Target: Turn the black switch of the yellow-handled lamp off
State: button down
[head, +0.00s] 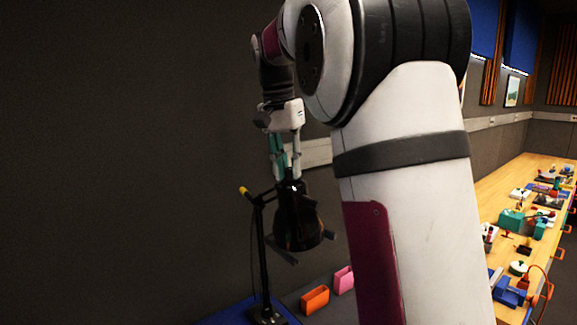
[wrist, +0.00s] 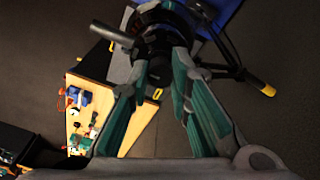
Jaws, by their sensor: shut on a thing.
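The lamp (head: 297,222) has a black, flared head that hangs from a dark stand, with a yellow handle tip (head: 244,190) to its left. In the wrist view the yellow handle tip (wrist: 268,90) is at the right and the dark lamp head (wrist: 150,18) is at the top. My gripper (head: 287,176) points down at the top of the lamp head. Its teal-padded fingers, also in the wrist view (wrist: 162,68), converge on a small dark part there, the black switch (wrist: 160,66). The fingertips largely hide the switch, and its setting cannot be told.
An orange holder (head: 315,300) and a pink holder (head: 344,280) stand right of the lamp base (head: 268,316). A long wooden bench (head: 500,180) with several devices runs along the right. A dark wall is behind the lamp. My arm blocks the middle of the head view.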

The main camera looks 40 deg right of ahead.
aim_at(282, 183)
jog(key=c, duration=1.4)
grip_release()
jog(key=shift+c, duration=0.2)
notch_tip(282, 183, up, 12)
jog(key=a, duration=0.2)
